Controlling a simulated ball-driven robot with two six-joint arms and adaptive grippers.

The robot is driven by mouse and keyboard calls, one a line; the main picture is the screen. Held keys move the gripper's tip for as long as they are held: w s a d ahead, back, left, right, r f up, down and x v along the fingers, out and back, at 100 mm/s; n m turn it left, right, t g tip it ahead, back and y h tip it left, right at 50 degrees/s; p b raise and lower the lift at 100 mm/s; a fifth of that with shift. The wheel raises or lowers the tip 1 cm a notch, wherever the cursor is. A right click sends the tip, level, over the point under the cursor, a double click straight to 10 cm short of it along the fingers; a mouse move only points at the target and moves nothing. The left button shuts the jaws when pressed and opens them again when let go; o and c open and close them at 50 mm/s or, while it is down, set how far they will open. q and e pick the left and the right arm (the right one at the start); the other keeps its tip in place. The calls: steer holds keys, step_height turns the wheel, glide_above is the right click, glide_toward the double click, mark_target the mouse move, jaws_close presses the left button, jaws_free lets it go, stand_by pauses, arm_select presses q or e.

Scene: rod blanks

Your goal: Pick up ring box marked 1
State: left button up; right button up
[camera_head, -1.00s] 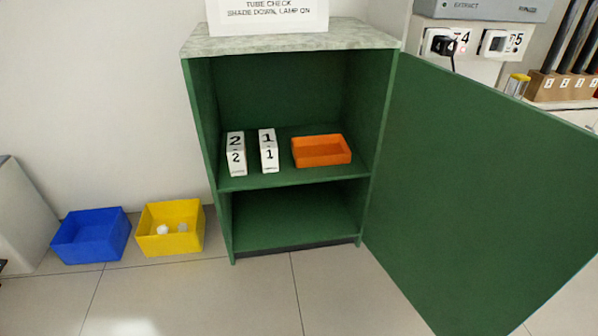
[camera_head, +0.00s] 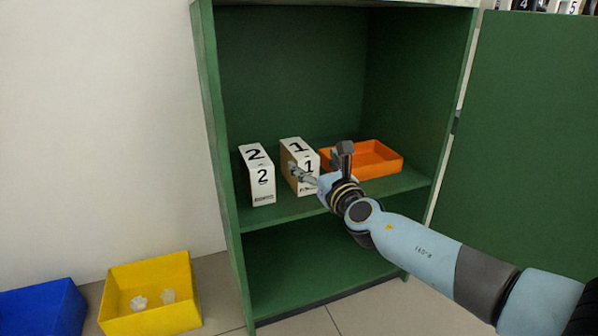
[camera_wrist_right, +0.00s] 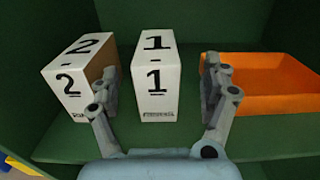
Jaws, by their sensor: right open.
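The white ring box marked 1 (camera_head: 299,147) stands upright on the upper shelf of the green cabinet. It also shows in the wrist view (camera_wrist_right: 158,80). My right gripper (camera_head: 318,162) is open in front of it, with one finger on each side of the box in the wrist view (camera_wrist_right: 160,78). The left finger is in the gap between the two boxes, the right finger between the box and the orange tray. I cannot tell whether either finger touches the box. The ring box marked 2 (camera_head: 257,175) stands to its left. My left gripper is not in view.
An orange tray (camera_head: 390,172) sits on the same shelf to the right. The green cabinet door (camera_head: 530,130) stands open at the right. The lower shelf is empty. A yellow bin (camera_head: 125,325) with white pieces and a blue bin (camera_head: 40,310) are on the floor at left.

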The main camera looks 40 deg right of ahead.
mark_target(302, 151)
steer(key=shift+x, duration=0.9)
steer(key=b+x, duration=0.1)
steer(key=x, duration=0.3)
steer(key=shift+w+a+f, duration=0.15)
steer(key=shift+w, duration=0.4)
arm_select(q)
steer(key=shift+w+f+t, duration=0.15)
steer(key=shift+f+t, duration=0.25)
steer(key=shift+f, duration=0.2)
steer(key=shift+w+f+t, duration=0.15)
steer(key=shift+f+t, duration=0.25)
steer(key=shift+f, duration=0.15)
arm_select(e)
steer(key=shift+c, duration=0.3)
steer(key=c, duration=1.3)
